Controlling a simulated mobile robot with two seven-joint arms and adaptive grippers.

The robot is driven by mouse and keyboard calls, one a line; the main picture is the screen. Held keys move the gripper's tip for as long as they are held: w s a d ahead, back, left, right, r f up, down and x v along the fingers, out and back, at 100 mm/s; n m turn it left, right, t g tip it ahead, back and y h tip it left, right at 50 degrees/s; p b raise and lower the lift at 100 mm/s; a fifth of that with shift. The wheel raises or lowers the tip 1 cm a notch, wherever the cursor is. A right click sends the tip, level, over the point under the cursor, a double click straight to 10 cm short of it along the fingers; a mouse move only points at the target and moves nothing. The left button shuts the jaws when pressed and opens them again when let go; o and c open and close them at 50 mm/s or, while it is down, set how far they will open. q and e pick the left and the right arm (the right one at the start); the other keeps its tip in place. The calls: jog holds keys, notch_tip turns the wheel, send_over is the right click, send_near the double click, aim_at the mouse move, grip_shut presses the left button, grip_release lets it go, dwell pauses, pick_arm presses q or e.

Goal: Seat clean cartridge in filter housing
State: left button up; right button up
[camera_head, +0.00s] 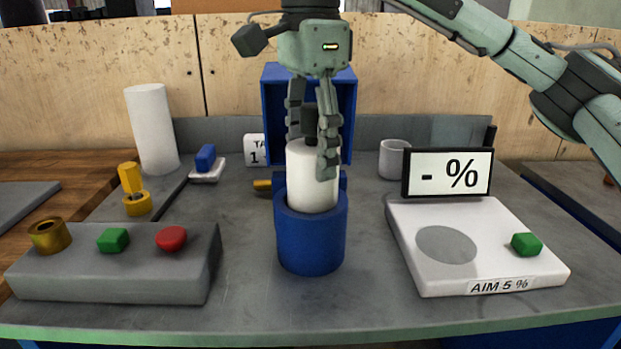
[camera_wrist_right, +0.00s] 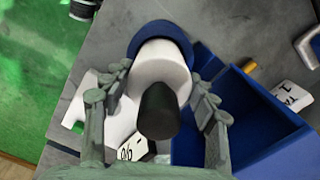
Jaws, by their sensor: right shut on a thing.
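A white cylindrical cartridge (camera_head: 312,178) stands upright with its lower end inside the mouth of the blue filter housing (camera_head: 311,240). My right gripper (camera_head: 312,165) comes down from above and is shut on the cartridge, its fingers on either side of the upper part. In the right wrist view the white cartridge (camera_wrist_right: 172,70) has a black knob (camera_wrist_right: 158,112) on top, and the blue housing rim (camera_wrist_right: 150,36) shows around its far end. How deep the cartridge sits is hidden by the housing wall. My left gripper is not in view.
A blue open box (camera_head: 281,100) stands behind. At right is a white scale (camera_head: 430,215) with a display (camera_head: 448,174). A grey control box (camera_head: 120,280) with buttons is at left. A white roll (camera_head: 152,130) and a mug (camera_head: 394,160) stand farther back.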

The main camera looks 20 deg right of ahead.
aim_at(311, 179)
notch_tip(311, 179, down, 4)
jog(key=shift+f, duration=0.25)
jog(key=o, duration=1.1)
jog(key=shift+o, duration=1.4)
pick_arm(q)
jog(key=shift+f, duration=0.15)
pick_arm(e)
jog(key=shift+o, duration=0.2)
